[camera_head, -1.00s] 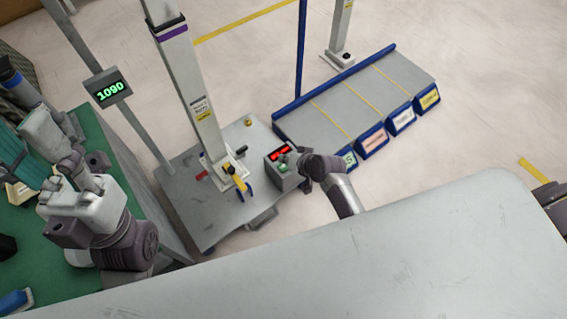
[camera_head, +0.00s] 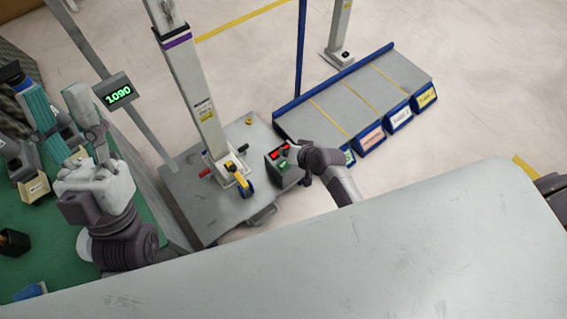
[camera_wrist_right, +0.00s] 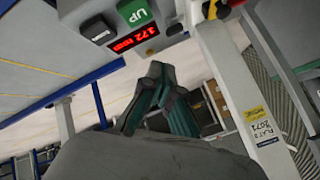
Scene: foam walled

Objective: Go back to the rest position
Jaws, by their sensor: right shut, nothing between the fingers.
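My left gripper (camera_head: 82,108) is over the green bench at the left of the head view, its grey fingers pointing up the picture. The gap between its fingers is unclear. My right gripper (camera_head: 303,160) is beside the control box (camera_head: 284,166), partly hidden by its own wrist. In the right wrist view my right gripper (camera_wrist_right: 166,92) shows dark fingers with teal pads, closed together and empty. The control box (camera_wrist_right: 127,30) is beyond the fingers there, with a red display and a green UP label. I cannot tell whether any finger touches it.
A grey platform (camera_head: 215,220) carries a tall white post (camera_head: 190,85). Blue-edged lanes (camera_head: 360,95) with labelled bins stand behind. A green display (camera_head: 118,94) reads 1090. A pale surface (camera_head: 350,260) fills the front. The green bench (camera_head: 40,250) holds several tools.

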